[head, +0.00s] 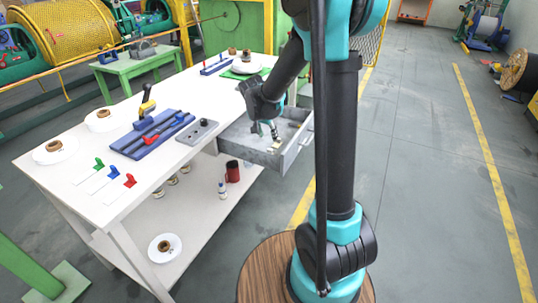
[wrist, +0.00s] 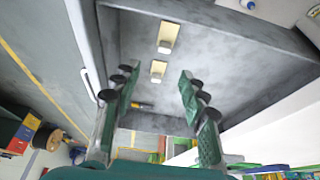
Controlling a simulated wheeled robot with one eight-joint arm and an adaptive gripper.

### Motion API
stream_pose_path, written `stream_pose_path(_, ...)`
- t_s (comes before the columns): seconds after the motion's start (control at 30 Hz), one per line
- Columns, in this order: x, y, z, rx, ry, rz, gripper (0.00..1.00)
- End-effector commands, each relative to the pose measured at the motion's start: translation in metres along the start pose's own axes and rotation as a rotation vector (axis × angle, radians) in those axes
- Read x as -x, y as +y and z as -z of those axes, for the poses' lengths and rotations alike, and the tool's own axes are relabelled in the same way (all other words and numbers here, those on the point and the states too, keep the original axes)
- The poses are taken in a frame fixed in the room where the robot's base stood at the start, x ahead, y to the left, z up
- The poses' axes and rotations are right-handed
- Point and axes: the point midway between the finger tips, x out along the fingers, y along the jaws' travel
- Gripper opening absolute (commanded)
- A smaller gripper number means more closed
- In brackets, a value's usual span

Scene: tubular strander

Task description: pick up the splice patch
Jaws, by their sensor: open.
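Two small pale yellowish pieces that look like splice patches lie on the floor of the open grey drawer (head: 291,152). In the wrist view, one patch (wrist: 168,37) is farther up the picture. The other patch (wrist: 157,71) shows between the fingertips. My gripper (wrist: 158,78) is open and empty, with green fingers either side of the nearer patch. In the head view my gripper (head: 266,130) is over the drawer, pointing down. I cannot tell its exact height above the patches.
The drawer walls (wrist: 240,22) surround the fingers. A small yellow and black item (wrist: 142,105) also lies in the drawer. The white workbench (head: 190,150) holds a blue fixture (head: 150,135), spools and coloured clips. A red can (head: 232,172) stands on its lower shelf.

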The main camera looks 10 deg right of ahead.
Motion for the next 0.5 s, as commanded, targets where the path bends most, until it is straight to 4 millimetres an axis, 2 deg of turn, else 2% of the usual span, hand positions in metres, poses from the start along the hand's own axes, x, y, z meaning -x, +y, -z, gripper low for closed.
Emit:
stream_pose_path(0.2, -0.035, 0.0, 0.0, -0.002, 0.0, 0.0, 0.43)
stream_pose_path(0.33, -0.048, 0.0, 0.0, 0.0, 0.0, 0.0, 0.43)
stream_pose_path(0.5, -0.054, 0.0, 0.0, 0.0, 0.0, 0.0, 0.43)
